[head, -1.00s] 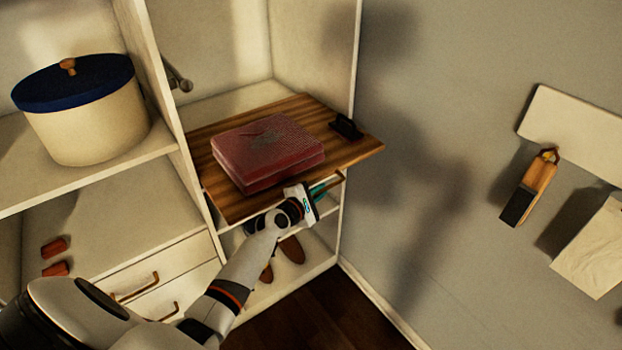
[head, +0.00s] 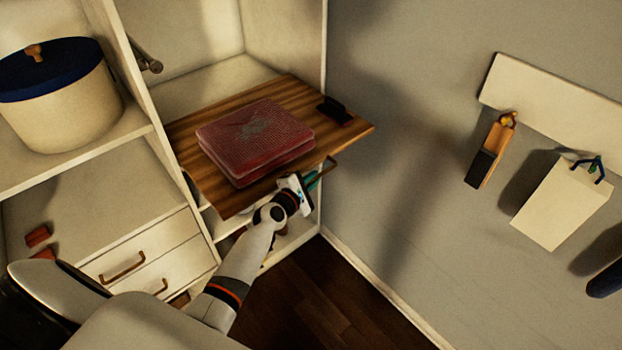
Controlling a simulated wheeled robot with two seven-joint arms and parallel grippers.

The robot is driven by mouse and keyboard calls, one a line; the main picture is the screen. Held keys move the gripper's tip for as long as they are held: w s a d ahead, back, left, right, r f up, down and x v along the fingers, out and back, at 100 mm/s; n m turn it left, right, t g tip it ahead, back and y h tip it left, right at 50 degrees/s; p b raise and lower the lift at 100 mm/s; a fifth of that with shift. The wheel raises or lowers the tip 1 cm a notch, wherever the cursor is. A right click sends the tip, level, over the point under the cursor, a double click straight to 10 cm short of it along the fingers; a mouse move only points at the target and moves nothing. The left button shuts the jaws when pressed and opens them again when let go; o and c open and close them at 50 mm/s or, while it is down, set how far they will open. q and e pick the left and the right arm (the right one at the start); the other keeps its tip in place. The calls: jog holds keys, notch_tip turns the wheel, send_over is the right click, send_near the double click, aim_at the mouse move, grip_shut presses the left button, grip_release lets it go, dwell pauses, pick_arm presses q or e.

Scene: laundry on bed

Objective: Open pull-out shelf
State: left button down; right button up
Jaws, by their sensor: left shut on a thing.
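The wooden pull-out shelf (head: 228,200) sticks out of the cream cabinet at the centre of the head view, with a red box (head: 255,140) and a small black object (head: 334,110) on it. A brass-coloured handle (head: 327,170) shows below its front edge. My left gripper (head: 312,179) is at this handle, under the shelf's front edge, and shut on it. The fingertips are partly hidden. My right gripper is not in view.
A round cream box with a blue lid (head: 62,100) stands on the left shelf. Drawers (head: 140,262) are below. Items hang from a wall rack (head: 560,110) at right. Dark floor (head: 310,300) lies open in front of the cabinet.

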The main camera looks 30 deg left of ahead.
pick_arm(q)
jog(key=c, duration=1.5)
grip_release()
jog(key=v, duration=1.2)
jog(key=s+d+f+m+g+b, duration=0.1)
jog(key=s+d+f+m+g, duration=0.25)
jog(key=f, duration=0.75)
jog(key=s+f+m+g+b, duration=0.15)
jog(key=s+f+m, duration=0.4)
jog(key=f, duration=0.55)
jog(key=s+d+f+m+g+b, duration=0.1)
jog(key=s+d+f+m+g, duration=0.15)
jog(key=s+f, duration=0.6)
jog(key=s+f+m+g+b, duration=0.1)
jog(key=s+f+m+g, duration=0.2)
jog(key=s+f+m, duration=0.4)
jog(key=s+f+m+g+y+b, duration=0.1)
jog(key=s+f+m+g, duration=0.3)
jog(key=s+f+m, duration=0.3)
jog(key=s+f, duration=0.4)
jog(key=s, duration=0.6)
jog(key=shift+s+d+m, duration=0.25)
jog(key=shift+m, duration=0.1)
